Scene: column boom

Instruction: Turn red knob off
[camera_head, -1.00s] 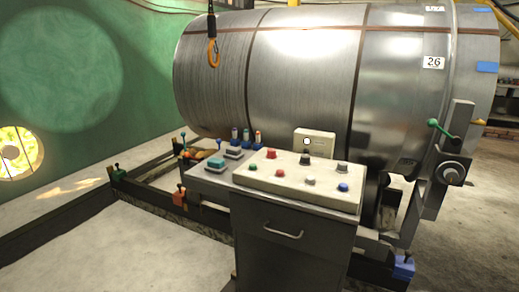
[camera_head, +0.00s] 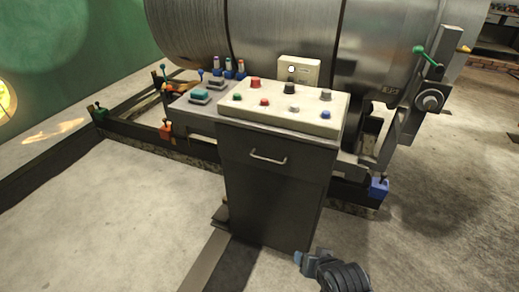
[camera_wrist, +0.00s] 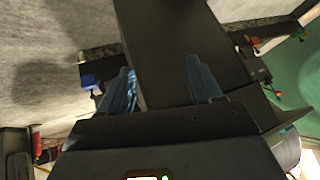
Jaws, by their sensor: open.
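The control panel (camera_head: 300,120) is a cream slab on top of a dark grey cabinet. A larger red knob (camera_head: 255,83) stands in its back row at the left. A smaller red button or knob (camera_head: 264,101) is in the front row; I cannot tell which way either is set. My gripper (camera_head: 299,257) is at the bottom of the head view, low in front of the cabinet and well apart from the knobs. In the wrist view my gripper (camera_wrist: 164,84) has its two blue fingers apart, with nothing held between them. The knobs do not show there.
The cabinet (camera_head: 270,195) has a drawer handle (camera_head: 268,158). Black, white, green and blue controls share the panel. A big metal drum (camera_head: 280,35) is behind it. A lever with a green ball (camera_head: 418,50) stands at right. Concrete floor (camera_head: 440,230) is clear at right.

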